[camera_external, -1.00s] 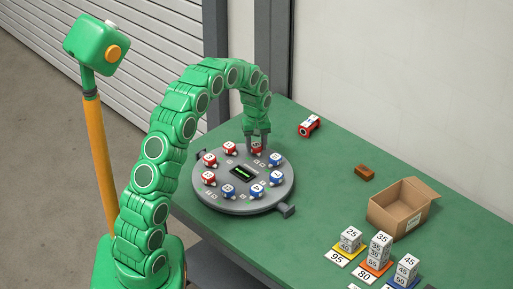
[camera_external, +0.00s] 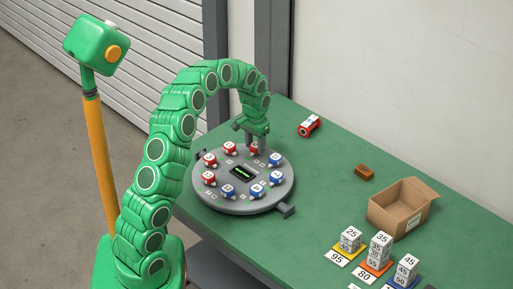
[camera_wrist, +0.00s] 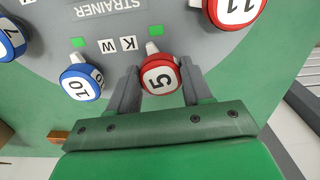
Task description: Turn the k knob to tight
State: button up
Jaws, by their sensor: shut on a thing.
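The round grey dial plate (camera_external: 205,196) on the green bench carries a ring of red and blue numbered knobs. My gripper (camera_wrist: 160,82) is shut on the red knob marked 5 (camera_wrist: 161,78), with one finger on each side of it. The knob's pale pointer faces away from the gripper palm, towards the plate middle and a green mark. Two small white letter tiles (camera_wrist: 118,45), K and what looks like M or W, lie between this knob and the blue knob marked 10 (camera_wrist: 82,83). In the external view the held red knob (camera_external: 254,149) is partly hidden by my gripper.
On the bench are a red-and-white object (camera_external: 309,125), a brown block (camera_external: 364,172), an open cardboard box (camera_external: 391,218) and stacks of numbered blocks (camera_external: 377,249).

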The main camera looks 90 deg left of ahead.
aim_at(255, 145)
jog(key=shift+a+m, duration=0.1)
jog(key=shift+m, duration=1)
jog(key=o, duration=1)
jog(key=shift+o, duration=0.2)
jog(key=shift+r, duration=0.1)
notch_tip(255, 145, up, 8)
jog(key=shift+f, duration=0.2)
